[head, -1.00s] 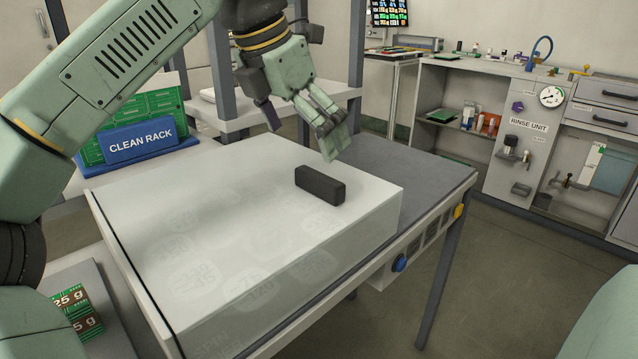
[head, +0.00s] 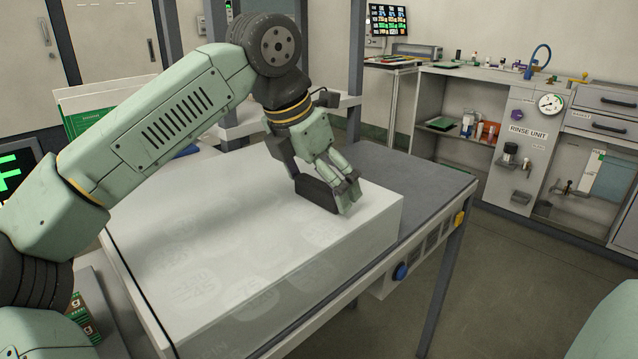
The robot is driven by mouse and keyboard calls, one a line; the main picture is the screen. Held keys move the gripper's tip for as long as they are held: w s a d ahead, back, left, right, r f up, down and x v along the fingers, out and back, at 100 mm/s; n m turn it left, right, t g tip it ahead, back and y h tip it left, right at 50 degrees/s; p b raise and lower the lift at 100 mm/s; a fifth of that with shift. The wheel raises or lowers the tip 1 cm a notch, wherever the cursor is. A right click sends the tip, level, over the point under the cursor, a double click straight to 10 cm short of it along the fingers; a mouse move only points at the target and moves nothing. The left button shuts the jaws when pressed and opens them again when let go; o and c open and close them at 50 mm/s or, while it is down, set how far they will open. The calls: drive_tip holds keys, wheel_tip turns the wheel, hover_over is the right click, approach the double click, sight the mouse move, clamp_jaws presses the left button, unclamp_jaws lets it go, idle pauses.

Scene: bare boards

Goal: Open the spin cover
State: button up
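The spin cover (head: 200,262) is a large, pale, translucent box-like lid on a grey bench. It is down, with faint round shapes showing through it. A dark block handle (head: 318,194) stands on its top near the right edge. My gripper (head: 346,198) is down at the handle, with its fingers pointing down at the handle's right end. The fingers hide part of the handle. I cannot tell whether they are closed on it or only beside it.
The bench top (head: 425,178) is bare to the right of the cover. A blue knob (head: 400,272) and a yellow button (head: 459,219) are on the bench's front. Grey uprights stand behind the cover. A rinse unit (head: 527,130) stands at the right, across open floor.

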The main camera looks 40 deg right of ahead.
drive_tip(key=c, duration=1.4)
